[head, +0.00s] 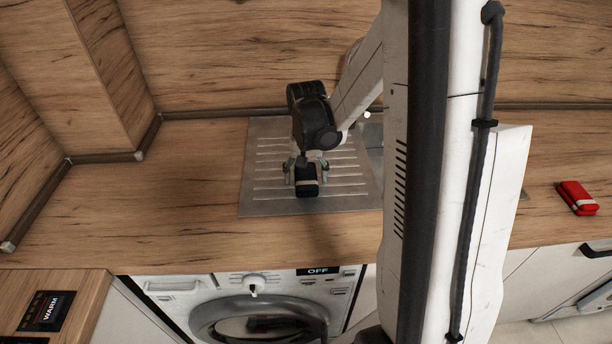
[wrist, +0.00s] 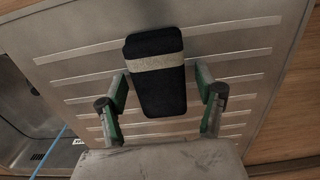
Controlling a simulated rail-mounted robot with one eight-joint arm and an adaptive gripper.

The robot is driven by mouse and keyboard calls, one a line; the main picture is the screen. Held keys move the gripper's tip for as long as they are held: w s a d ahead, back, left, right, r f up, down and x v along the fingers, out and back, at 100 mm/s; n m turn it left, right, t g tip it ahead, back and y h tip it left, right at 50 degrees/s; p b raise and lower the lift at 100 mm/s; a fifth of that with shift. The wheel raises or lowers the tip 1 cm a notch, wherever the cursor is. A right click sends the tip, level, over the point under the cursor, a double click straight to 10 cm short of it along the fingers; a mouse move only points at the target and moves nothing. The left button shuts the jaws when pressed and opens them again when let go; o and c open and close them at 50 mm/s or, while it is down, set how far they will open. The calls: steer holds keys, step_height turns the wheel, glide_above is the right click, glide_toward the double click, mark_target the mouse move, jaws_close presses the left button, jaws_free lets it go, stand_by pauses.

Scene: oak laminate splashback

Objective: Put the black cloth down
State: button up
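The black cloth (wrist: 155,90) is a folded dark bundle with a pale band across it. It appears to lie on the ribbed metal drainboard (head: 262,195). In the head view the cloth (head: 307,188) shows just in front of my gripper (head: 306,175). In the wrist view my gripper (wrist: 161,80) has its two green-sided fingers apart, one on each side of the cloth. A gap shows between the cloth and each finger. The cloth's underside is hidden.
A sink basin (wrist: 22,115) adjoins the drainboard; a blue line crosses it in the wrist view. A red folded item (head: 577,198) lies on the counter at the right. The wooden counter (head: 170,200) left of the drainboard is clear. A washing machine (head: 185,293) stands below.

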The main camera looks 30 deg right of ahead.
mark_target(306, 175)
step_height(306, 175, up, 12)
steer(key=s+a+r+n+t, duration=0.3)
steer(key=s+a, duration=0.4)
steer(key=s+a+r+n+t, duration=0.2)
steer(key=s+a+r+t, duration=0.2)
steer(key=s+a, duration=0.3)
steer(key=shift+s+a+n+p, duration=0.4)
steer(key=shift+a, duration=0.15)
steer(key=shift+r, duration=0.1)
steer(key=shift+f+b, duration=0.75)
steer(key=shift+f, duration=0.05)
